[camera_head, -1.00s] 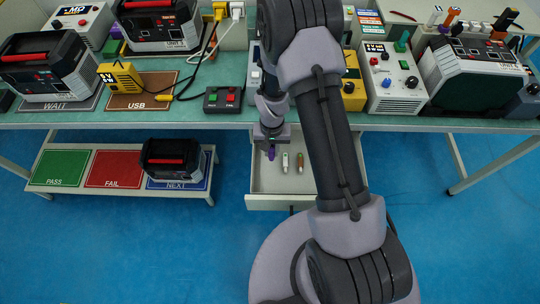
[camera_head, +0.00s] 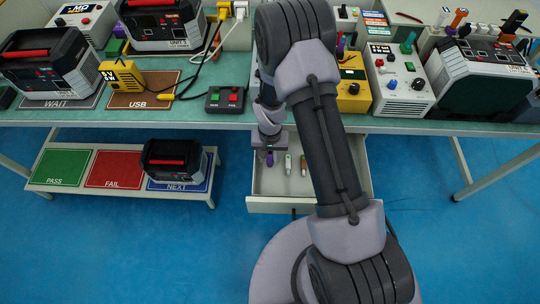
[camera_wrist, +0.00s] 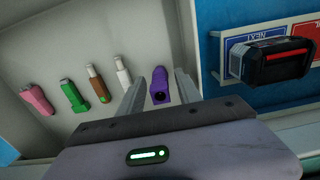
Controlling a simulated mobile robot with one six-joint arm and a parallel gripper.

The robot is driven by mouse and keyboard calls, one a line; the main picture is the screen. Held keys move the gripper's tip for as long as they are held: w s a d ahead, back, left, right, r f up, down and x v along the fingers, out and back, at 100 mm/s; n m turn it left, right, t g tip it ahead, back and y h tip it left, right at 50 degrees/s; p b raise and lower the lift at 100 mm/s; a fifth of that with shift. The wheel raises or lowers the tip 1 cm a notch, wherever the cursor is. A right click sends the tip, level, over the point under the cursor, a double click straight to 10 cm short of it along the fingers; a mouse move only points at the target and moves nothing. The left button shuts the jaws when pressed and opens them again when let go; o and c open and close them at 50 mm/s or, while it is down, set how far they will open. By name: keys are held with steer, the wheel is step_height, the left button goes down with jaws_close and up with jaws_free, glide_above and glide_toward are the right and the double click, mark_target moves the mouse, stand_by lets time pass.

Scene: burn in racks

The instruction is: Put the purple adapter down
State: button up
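The purple adapter (camera_wrist: 160,86) is between the two fingers of my gripper (camera_wrist: 158,100) in the wrist view. In the head view the purple adapter (camera_head: 269,158) shows just below my gripper (camera_head: 268,150), over or in the open drawer (camera_head: 265,188). Whether it rests on the drawer floor is hard to tell. A white adapter (camera_wrist: 122,75) and a brown one (camera_wrist: 97,83) lie to its left.
A green adapter (camera_wrist: 74,95) and a pink adapter (camera_wrist: 38,98) lie further left in the drawer. A low shelf with PASS (camera_head: 60,168), FAIL (camera_head: 115,168) and NEXT mats stands left, a black unit (camera_head: 171,158) on NEXT. The drawer's front is bare.

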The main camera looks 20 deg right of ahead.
step_height(320, 180, up, 12)
steer(key=p, duration=0.5)
step_height(320, 180, up, 15)
steer(key=t, duration=0.2)
glide_above(270, 154)
steer(key=s+a+r+t+y, duration=0.1)
steer(key=s+r+t, duration=0.1)
steer(key=s+r, duration=0.7)
steer(key=s+a+r+t+y, duration=0.1)
steer(key=s+a+r, duration=0.1)
steer(key=s+r, duration=0.7)
steer(key=shift+s+a+r+m+t, duration=0.3)
steer(key=shift+s+r+m+t, duration=0.1)
steer(key=shift+s, duration=0.25)
